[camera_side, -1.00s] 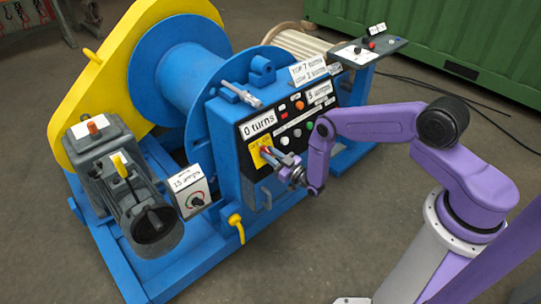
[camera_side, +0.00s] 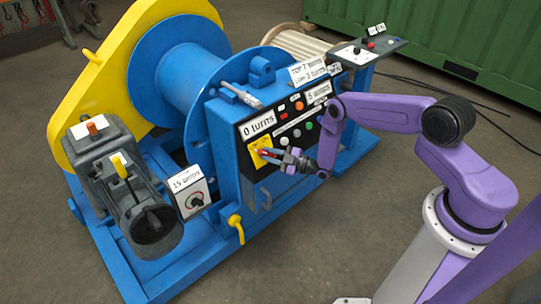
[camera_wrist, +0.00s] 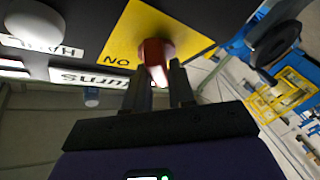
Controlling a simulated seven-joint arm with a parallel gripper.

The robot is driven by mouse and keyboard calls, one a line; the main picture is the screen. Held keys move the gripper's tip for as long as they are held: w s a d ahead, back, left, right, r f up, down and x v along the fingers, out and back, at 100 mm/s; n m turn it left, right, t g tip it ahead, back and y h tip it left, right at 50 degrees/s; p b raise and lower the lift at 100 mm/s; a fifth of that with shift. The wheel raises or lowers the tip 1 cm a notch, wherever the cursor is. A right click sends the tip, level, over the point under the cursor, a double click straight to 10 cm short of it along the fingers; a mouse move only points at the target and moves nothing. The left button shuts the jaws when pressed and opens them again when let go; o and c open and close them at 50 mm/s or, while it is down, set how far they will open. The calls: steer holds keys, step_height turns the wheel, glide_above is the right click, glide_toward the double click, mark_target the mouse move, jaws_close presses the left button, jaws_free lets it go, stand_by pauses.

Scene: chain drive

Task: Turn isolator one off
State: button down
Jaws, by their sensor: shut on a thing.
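The isolator is a yellow plate (camera_side: 257,161) on the black front panel of the blue machine. Its red handle (camera_wrist: 154,52) stands out from the plate in the wrist view, where the word "ON" shows beside it. My gripper (camera_wrist: 160,72) is shut on the red handle, with one dark finger at each side of it. In the side view my gripper (camera_side: 270,154) reaches the plate from the right and hides part of the handle. Any "OFF" marking is out of sight or too small to read.
The panel carries buttons, with a green one (camera_side: 310,126) and an orange one (camera_side: 299,106) near my wrist. A "0 turns" label (camera_side: 257,125) sits above the plate. A dial box (camera_side: 190,192) and a yellow-handled valve (camera_side: 236,222) stand to the lower left.

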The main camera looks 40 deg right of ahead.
steer(key=shift+d+f, duration=0.1)
steer(key=c, duration=1)
jaws_free()
steer(key=shift+c, duration=0.2)
steer(key=v, duration=1.7)
steer(key=shift+s, duration=0.25)
